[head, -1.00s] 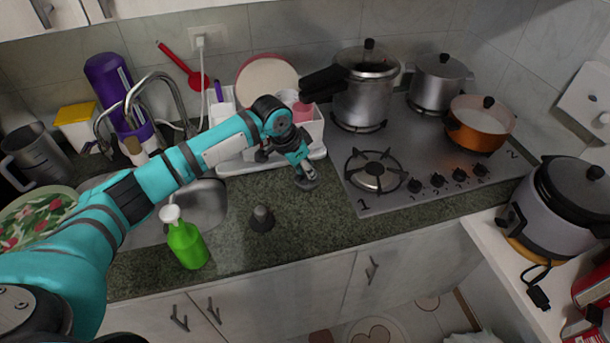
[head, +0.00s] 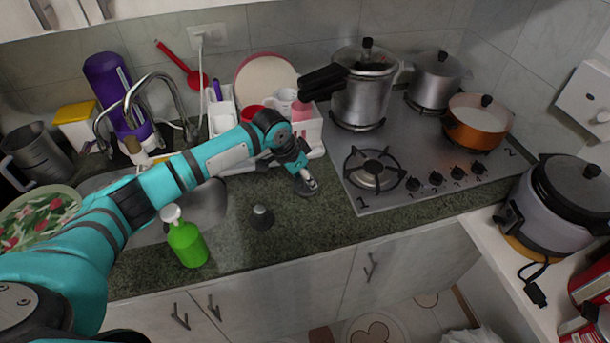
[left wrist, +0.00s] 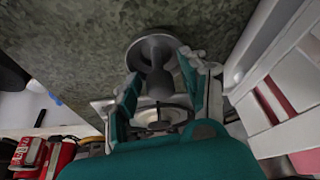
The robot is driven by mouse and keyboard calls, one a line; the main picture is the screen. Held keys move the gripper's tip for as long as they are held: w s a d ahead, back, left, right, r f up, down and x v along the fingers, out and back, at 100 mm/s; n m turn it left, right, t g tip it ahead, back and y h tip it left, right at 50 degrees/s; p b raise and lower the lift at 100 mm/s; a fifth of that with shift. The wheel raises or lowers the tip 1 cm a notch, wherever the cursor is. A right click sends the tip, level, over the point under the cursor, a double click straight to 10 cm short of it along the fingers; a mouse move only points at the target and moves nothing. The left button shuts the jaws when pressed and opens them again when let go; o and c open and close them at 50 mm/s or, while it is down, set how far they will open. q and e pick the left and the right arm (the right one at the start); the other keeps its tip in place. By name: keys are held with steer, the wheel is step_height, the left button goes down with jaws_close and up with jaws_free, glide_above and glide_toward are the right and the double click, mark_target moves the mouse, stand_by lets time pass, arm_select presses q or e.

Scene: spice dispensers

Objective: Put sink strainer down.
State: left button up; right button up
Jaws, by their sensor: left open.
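The sink strainer, a grey disc with an upright knob (left wrist: 150,52), is at my left gripper's fingertips in the left wrist view. Its disc appears to rest on the granite counter (head: 330,222). In the head view my left gripper (head: 306,184) points down at the counter, just left of the stove, and mostly hides the strainer. In the left wrist view the fingers (left wrist: 172,68) stand apart on both sides of the knob. The jaws are open; whether a finger touches the knob is unclear. My right gripper is out of view.
A similar dark grey knobbed piece (head: 261,217) stands on the counter nearer the front edge. The gas stove (head: 400,190) lies to the right, and a white dish rack (head: 318,131) stands behind the gripper.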

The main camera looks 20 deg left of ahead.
arm_select(q)
steer(key=shift+r, duration=0.15)
steer(key=b+v, duration=0.2)
steer(key=v, duration=1)
